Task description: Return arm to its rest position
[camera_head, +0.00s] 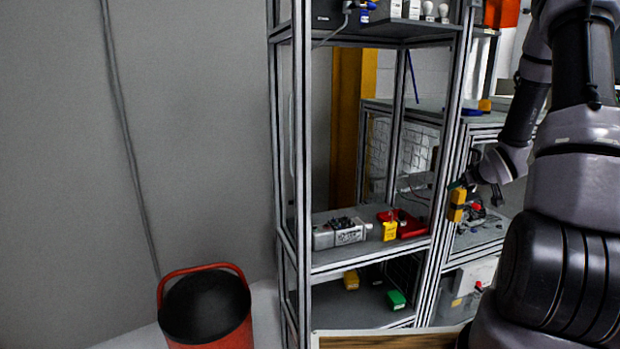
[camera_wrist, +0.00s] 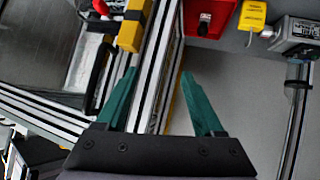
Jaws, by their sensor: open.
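My gripper shows in the wrist view (camera_wrist: 158,74) with its two green fingers spread apart and nothing between them. In the head view my arm reaches down from the upper right, and the gripper is small and partly hidden beside a rack post, in front of the right-hand shelves. A grey motor-like unit (camera_head: 340,233) lies on the middle shelf (camera_head: 330,262), left of a yellow block (camera_head: 390,231) and a red part (camera_head: 411,225). In the wrist view the yellow block (camera_wrist: 253,15), red part (camera_wrist: 222,14) and grey unit (camera_wrist: 297,34) lie beyond the fingers.
Metal rack posts (camera_head: 302,150) stand close to my gripper. A yellow item (camera_head: 457,205) is by the right post. A lower shelf holds a green block (camera_head: 396,299) and a yellow one (camera_head: 351,280). A black-lidded red bin (camera_head: 205,307) stands left. The left wall area is open.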

